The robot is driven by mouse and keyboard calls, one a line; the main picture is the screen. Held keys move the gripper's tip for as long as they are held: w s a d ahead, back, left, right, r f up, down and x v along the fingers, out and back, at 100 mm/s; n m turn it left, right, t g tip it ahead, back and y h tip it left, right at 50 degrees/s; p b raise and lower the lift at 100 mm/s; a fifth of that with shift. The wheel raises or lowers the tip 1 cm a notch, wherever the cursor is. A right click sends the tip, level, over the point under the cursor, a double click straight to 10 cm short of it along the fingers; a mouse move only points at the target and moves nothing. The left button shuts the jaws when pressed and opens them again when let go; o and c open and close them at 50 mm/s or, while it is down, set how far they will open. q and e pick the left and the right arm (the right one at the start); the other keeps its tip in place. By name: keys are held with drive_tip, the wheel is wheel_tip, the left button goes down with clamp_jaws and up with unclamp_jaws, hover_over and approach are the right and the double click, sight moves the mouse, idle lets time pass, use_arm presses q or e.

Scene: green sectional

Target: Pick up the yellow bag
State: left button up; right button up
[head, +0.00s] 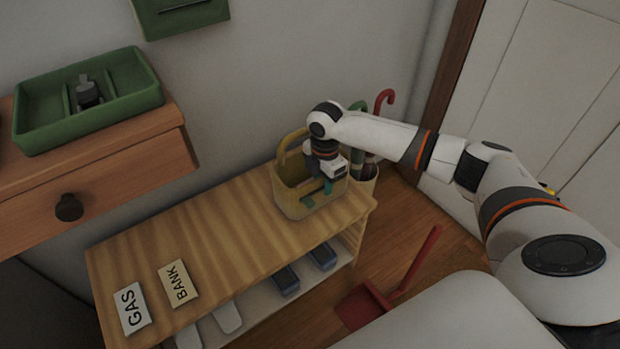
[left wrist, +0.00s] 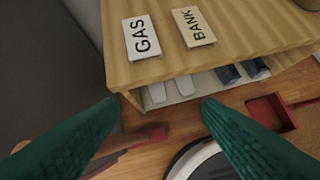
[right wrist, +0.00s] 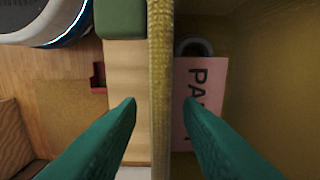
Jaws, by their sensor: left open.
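The yellow bag (head: 286,200) stands upright at the right end of the wooden bench, its handle (head: 281,147) raised. My right gripper (head: 318,194) is at the bag's near rim, pointing down. In the right wrist view the bag's rim (right wrist: 160,60) runs between the two green fingers, one outside and one inside the bag. A gap shows on both sides, so the gripper is open. A pink card (right wrist: 200,80) lettered "PA" and a dark ring-shaped thing lie inside the bag. My left gripper (left wrist: 158,103) is open and empty, in front of the bench's left end.
The wooden bench (head: 190,230) holds GAS (head: 132,308) and BANK (head: 178,283) cards, with shoes on its lower shelf. An umbrella stand (head: 366,183) is right behind the bag. A red dustpan (head: 365,305) lies on the floor. A drawer cabinet (head: 100,170) with a green tray stands left.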

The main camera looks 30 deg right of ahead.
clamp_jaws()
drive_tip(key=shift+r, duration=0.1)
